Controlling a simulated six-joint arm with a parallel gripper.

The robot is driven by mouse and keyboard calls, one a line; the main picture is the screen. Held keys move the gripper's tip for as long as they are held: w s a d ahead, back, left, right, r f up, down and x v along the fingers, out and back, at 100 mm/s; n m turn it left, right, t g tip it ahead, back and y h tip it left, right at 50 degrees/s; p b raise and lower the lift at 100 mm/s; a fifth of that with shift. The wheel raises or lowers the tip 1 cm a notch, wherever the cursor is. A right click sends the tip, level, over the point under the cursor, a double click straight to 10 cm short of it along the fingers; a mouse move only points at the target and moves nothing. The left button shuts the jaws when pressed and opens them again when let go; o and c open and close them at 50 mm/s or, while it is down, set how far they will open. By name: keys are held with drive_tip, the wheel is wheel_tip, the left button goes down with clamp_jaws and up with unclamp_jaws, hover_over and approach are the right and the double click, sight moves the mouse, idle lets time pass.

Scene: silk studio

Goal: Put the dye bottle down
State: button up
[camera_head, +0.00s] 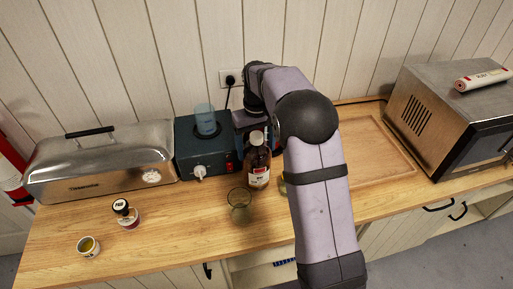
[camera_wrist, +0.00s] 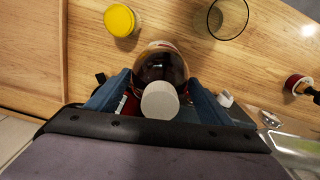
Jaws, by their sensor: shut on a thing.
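The dye bottle (camera_head: 258,172) is brown glass with a pale cap and a red-and-white label. It stands upright at the middle of the wooden counter, just right of an empty glass. In the wrist view its grey-white cap (camera_wrist: 160,101) and brown shoulder (camera_wrist: 161,66) lie between my two blue fingers. My gripper (camera_wrist: 160,88) is shut on the bottle from both sides. In the head view my gripper (camera_head: 247,121) is partly hidden behind the bottle and my arm. I cannot tell whether the bottle's base touches the counter.
The clear glass (camera_head: 239,206) is close to the bottle. A yellow-lidded jar (camera_wrist: 120,20) stands near its other side. A dark blue device (camera_head: 190,158) with a blue beaker and a metal steamer (camera_head: 100,165) stand left. A board (camera_head: 372,155) and oven (camera_head: 440,120) are right.

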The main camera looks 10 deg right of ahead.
drive_tip(key=shift+f, duration=0.7)
drive_tip(key=o, duration=2.1)
wheel_tip(320, 180, up, 12)
drive_tip(key=shift+r+b, duration=0.1)
drive_tip(key=shift+b, duration=1.05)
drive_tip(key=shift+s, duration=0.1)
drive_tip(key=s+f, duration=0.5)
drive_tip(key=s, duration=0.4)
drive_tip(key=s+f+m, duration=0.1)
drive_tip(key=s+f, duration=0.4)
drive_tip(key=s, duration=0.4)
drive_tip(key=s+f, duration=0.5)
drive_tip(key=s, duration=0.4)
drive_tip(key=shift+s+m, duration=0.4)
